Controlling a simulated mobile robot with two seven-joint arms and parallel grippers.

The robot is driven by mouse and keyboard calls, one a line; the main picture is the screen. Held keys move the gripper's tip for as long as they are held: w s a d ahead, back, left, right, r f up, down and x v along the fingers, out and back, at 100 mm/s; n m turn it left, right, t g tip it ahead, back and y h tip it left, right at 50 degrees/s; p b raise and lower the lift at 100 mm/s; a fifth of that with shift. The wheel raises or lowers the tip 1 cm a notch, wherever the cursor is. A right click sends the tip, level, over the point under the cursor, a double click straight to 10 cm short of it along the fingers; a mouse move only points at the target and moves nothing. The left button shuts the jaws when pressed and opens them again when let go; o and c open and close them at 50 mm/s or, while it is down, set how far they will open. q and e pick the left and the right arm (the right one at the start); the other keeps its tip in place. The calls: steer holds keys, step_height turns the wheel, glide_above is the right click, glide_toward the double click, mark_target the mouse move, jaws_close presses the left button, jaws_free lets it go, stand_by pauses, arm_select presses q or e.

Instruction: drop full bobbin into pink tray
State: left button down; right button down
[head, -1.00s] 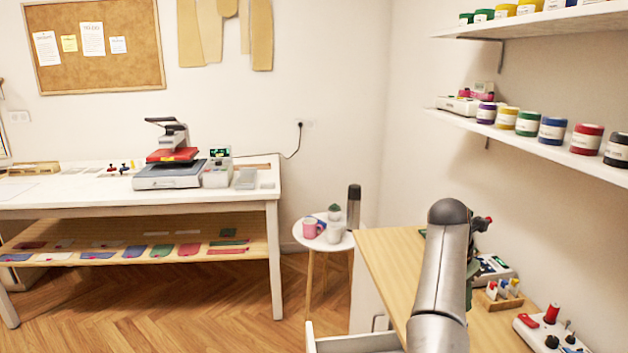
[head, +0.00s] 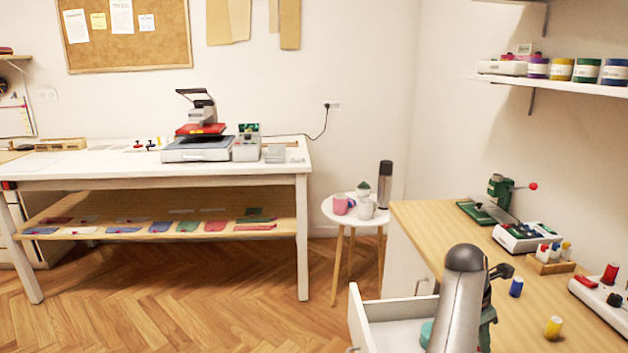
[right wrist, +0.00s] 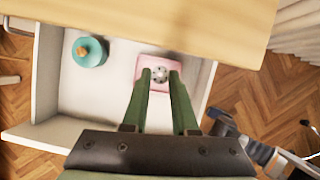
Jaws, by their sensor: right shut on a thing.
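In the right wrist view the pink tray (right wrist: 143,60) lies inside the open white drawer (right wrist: 47,72). My right gripper (right wrist: 159,76) points down over the tray, shut on a small grey bobbin (right wrist: 159,73) with dark holes, seen end-on. The bobbin overlaps the tray in this view; I cannot tell its height above the tray floor. The bobbin's sides are hidden by the green fingers. In the head view my right arm hides the gripper, the bobbin and the tray. My left gripper is not in view.
A teal round thing (right wrist: 88,52) with an orange knob sits in the drawer, left of the tray. The wooden worktop (head: 440,222) is above the drawer's back.

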steer(key=f, duration=0.2)
steer(key=b, duration=0.1)
steer(key=shift+s+d+f, duration=0.3)
steer(key=shift+f, duration=0.1)
step_height(320, 180, down, 6)
steer(key=b, duration=0.3)
steer(key=shift+r+b, duration=0.15)
steer(key=shift+b, duration=0.15)
steer(key=c, duration=0.6)
jaws_free()
steer(key=shift+a, duration=0.1)
steer(key=w+p+v, duration=0.1)
steer(key=v, duration=1.1)
steer(key=shift+s+r, duration=0.3)
steer(key=shift+s, duration=0.15)
